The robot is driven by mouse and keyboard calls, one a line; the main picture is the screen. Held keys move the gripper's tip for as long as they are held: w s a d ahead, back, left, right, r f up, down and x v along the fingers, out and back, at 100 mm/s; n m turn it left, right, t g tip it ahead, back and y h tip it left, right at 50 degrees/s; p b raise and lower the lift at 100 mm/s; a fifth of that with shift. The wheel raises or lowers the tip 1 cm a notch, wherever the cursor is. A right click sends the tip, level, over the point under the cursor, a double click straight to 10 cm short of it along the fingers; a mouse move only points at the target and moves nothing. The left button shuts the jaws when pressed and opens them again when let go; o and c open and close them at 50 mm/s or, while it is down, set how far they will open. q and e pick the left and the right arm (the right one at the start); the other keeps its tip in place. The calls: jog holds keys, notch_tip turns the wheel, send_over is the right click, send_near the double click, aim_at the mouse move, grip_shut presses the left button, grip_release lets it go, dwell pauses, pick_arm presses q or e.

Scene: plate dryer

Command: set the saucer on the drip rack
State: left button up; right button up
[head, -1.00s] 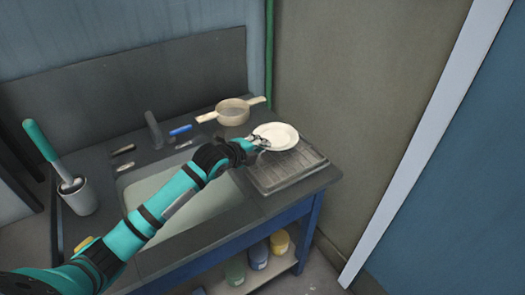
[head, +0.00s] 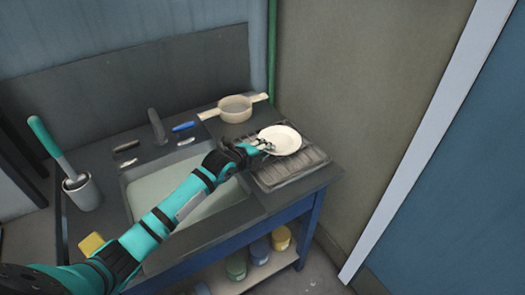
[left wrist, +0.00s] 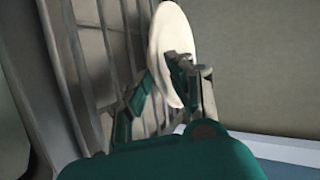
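The saucer (head: 284,138) is a round, cream-white dish over the drip rack at the right end of the counter. The drip rack (head: 293,172) is a grey slatted tray, and its slats (left wrist: 88,75) fill the left of the left wrist view. My left gripper (head: 268,147) is at the saucer's near left rim. In the left wrist view the saucer (left wrist: 160,40) is seen obliquely, its rim between the two fingers of my left gripper (left wrist: 163,80), which look shut on it. Whether the saucer touches the rack cannot be told. My right gripper is not in view.
A strainer (head: 236,114) stands behind the rack. The sink (head: 150,190) lies left of it, with a faucet (head: 156,126) and small tools behind. A cup holding a teal-handled brush (head: 85,194) is at far left. A wall (head: 350,90) rises close on the right.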

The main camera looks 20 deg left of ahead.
pick_arm(q)
jog(key=v, duration=1.2)
jog(key=shift+b, duration=0.35)
